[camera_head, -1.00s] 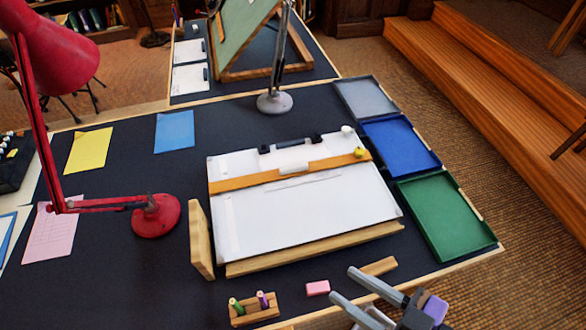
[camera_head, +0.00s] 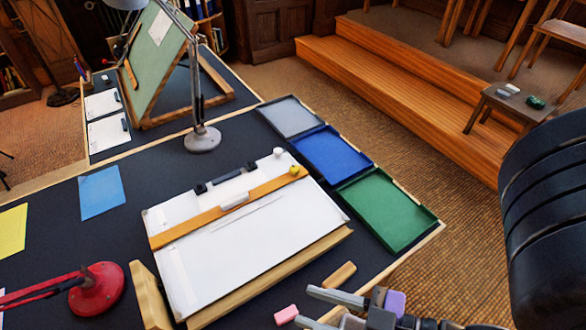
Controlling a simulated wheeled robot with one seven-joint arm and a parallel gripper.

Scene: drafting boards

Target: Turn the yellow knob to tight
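The yellow knob (camera_head: 294,170) is a small round knob at the right end of the wooden straightedge (camera_head: 190,228), which lies across the white drawing board (camera_head: 235,250). Any tightness mark on the knob is too small to read. My gripper (camera_head: 306,306) is at the bottom edge of the view, in front of the board's near right side and well apart from the knob. Its two grey fingers are spread with nothing seen between them. Part of the lower finger is cut off by the frame.
Grey (camera_head: 290,118), blue (camera_head: 332,155) and green (camera_head: 387,212) trays line the table's right side. A pink eraser (camera_head: 286,315) and a wooden block (camera_head: 339,275) lie near my gripper. A red lamp (camera_head: 98,288) stands left, a grey lamp (camera_head: 202,138) behind the board.

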